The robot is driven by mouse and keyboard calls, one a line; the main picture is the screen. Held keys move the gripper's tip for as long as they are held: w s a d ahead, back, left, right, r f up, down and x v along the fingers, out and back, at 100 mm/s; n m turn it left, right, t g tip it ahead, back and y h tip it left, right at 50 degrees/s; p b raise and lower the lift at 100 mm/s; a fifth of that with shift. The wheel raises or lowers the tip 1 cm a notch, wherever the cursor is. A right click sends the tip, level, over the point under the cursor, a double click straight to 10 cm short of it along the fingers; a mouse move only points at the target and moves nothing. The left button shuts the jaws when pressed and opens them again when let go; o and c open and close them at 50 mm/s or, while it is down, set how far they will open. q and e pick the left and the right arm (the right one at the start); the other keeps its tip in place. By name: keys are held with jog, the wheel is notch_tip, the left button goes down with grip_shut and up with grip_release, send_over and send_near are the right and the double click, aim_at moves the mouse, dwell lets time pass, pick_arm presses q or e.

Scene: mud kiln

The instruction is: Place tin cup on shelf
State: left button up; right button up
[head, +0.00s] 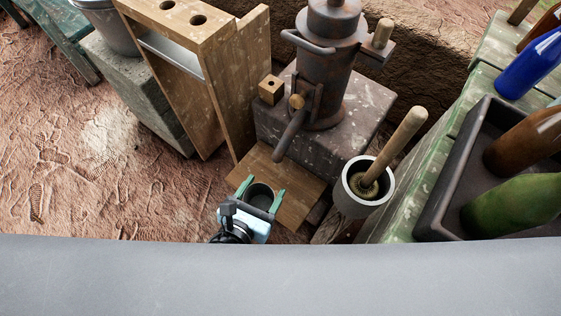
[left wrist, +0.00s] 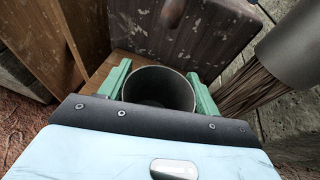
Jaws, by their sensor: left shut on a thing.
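The tin cup (left wrist: 158,86) is a dark, round, open-topped cup. My left gripper (head: 261,193) has its green fingers on both sides of the cup and is shut on it. In the head view the cup (head: 261,195) shows between the fingers, upright, over or on the low wooden board (head: 293,190) in front of the rusty boiler. I cannot tell whether its base touches the board. A wooden rack (head: 236,95) with holes in its top stands behind and to the left. My right gripper is not in view.
The rusty metal boiler (head: 327,70) stands on a speckled block (head: 361,120). A dark tray (head: 437,190) holds bottles. Open dirt ground lies to the left.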

pick_arm(q)
jog(key=w+d, duration=0.4)
jog(key=w, duration=0.5)
jog(key=shift+b, duration=0.4)
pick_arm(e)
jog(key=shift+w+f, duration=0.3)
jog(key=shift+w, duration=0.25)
